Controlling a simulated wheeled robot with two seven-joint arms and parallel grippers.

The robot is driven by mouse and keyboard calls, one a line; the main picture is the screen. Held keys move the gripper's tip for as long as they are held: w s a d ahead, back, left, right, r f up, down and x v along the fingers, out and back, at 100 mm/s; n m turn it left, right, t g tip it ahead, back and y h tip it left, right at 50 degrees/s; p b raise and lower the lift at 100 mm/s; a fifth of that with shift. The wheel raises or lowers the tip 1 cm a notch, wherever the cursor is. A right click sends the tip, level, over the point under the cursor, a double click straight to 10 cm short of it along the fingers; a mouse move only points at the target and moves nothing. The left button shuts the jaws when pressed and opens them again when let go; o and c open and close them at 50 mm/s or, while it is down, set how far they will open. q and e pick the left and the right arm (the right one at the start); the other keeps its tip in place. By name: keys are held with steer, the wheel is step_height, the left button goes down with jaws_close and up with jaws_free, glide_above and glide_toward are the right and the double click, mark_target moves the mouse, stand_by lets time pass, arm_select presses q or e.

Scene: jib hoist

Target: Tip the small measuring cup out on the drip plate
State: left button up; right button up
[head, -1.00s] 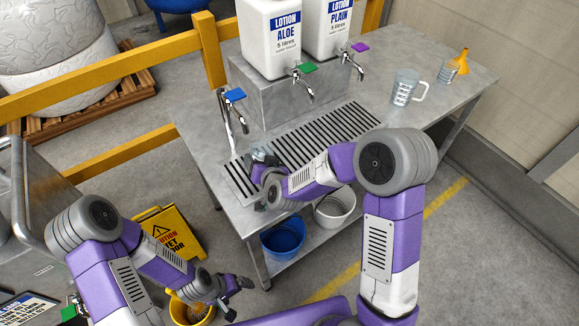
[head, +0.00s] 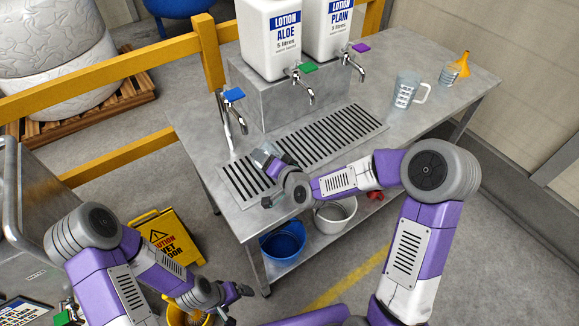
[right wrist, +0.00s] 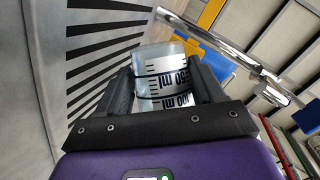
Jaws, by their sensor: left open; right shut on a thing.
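My right gripper (head: 272,168) is shut on the small measuring cup (right wrist: 163,78), a clear cup with black millilitre marks. The cup (head: 263,158) is small and partly hidden in the head view, and looks tilted. It is over the left part of the slotted drip plate (head: 234,184), below the blue-handled tap (head: 234,96). I cannot tell whether liquid is in it. My left gripper (head: 240,294) is open and empty, low at the front, near a yellow bucket (head: 183,314).
Buckets (head: 284,243) sit on the lower shelf.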

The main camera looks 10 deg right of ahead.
steer(key=shift+f, duration=0.15)
steer(key=shift+d+r+m+y, duration=0.1)
steer(key=shift+r+m+y, duration=0.15)
steer(key=shift+m+y, duration=0.3)
steer(key=shift+r+m, duration=0.15)
steer(key=shift+m, duration=0.1)
steer(key=shift+d+f+m, duration=0.1)
steer(key=shift+f+m, duration=0.1)
steer(key=shift+m, duration=0.1)
steer(key=shift+t+y, duration=0.3)
steer(key=shift+y, duration=0.05)
steer(key=shift+w+d+f+m, duration=0.1)
steer(key=shift+d+f+m, duration=0.1)
steer(key=shift+d+m, duration=0.1)
steer(key=shift+d+r+m+t+y, duration=0.3)
steer(key=shift+d+m+y, duration=0.1)
steer(key=shift+d+m, duration=0.25)
stand_by(0.6)
steer(key=shift+a+f+m, duration=0.15)
steer(key=shift+m, duration=0.1)
